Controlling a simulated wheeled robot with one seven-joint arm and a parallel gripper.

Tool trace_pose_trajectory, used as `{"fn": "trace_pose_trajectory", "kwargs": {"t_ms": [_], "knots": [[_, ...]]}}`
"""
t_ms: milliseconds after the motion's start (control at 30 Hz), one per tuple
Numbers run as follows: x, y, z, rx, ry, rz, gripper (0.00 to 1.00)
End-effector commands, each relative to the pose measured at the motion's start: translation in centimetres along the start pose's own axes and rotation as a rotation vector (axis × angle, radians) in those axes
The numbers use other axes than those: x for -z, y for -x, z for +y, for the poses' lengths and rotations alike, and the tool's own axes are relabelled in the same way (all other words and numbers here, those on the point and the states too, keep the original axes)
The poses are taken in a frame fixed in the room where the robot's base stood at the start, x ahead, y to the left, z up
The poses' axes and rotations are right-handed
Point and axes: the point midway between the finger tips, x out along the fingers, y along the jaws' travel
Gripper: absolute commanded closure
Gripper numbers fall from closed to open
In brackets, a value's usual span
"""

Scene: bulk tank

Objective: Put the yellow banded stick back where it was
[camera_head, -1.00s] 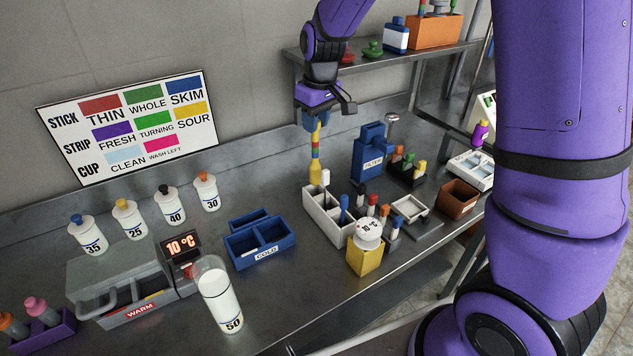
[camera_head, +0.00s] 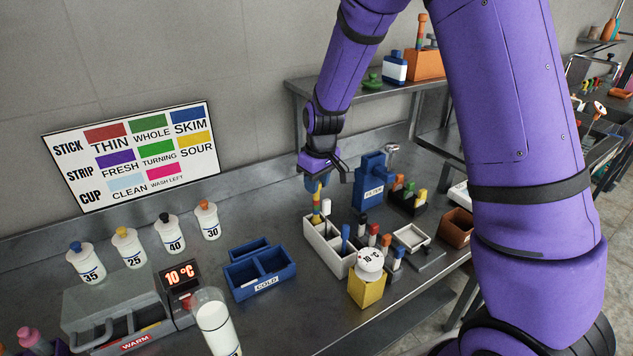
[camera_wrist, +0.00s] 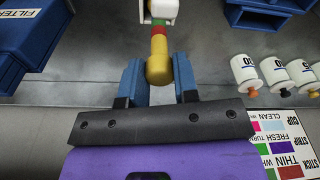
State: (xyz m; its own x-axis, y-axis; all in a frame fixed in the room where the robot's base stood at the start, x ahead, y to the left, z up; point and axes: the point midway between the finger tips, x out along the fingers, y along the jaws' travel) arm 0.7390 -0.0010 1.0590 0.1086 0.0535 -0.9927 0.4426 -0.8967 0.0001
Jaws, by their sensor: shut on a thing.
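My gripper (camera_head: 318,182) is shut on the yellow banded stick (camera_head: 317,205), which hangs upright with its lower part at the back end of the white rack (camera_head: 345,267). I cannot tell whether its tip is inside a slot or just behind the wall. In the wrist view, the stick's yellow top (camera_wrist: 158,62) sits between the blue fingers, with red and green bands beyond it. The white rack (camera_wrist: 146,12) shows at the far end of the stick, its slot largely hidden.
The blue filter box (camera_head: 372,185) stands close to the right of my gripper. The blue COLD tray (camera_head: 262,281) is to the left, with bare bench between.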

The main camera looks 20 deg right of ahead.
Motion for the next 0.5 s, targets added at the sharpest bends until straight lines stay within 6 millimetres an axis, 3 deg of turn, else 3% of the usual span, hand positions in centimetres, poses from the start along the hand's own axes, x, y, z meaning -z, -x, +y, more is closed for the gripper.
{"fn": "trace_pose_trajectory", "kwargs": {"t_ms": [67,100,200,500], "knots": [[-0.03,-0.21,0.02,0.000,0.000,-0.001,1.00],[-0.04,-0.28,0.02,0.000,0.000,0.000,0.70],[-0.03,-0.24,0.01,0.000,0.000,0.000,0.47],[0.00,-0.10,-0.01,0.000,0.000,0.000,0.46]]}}
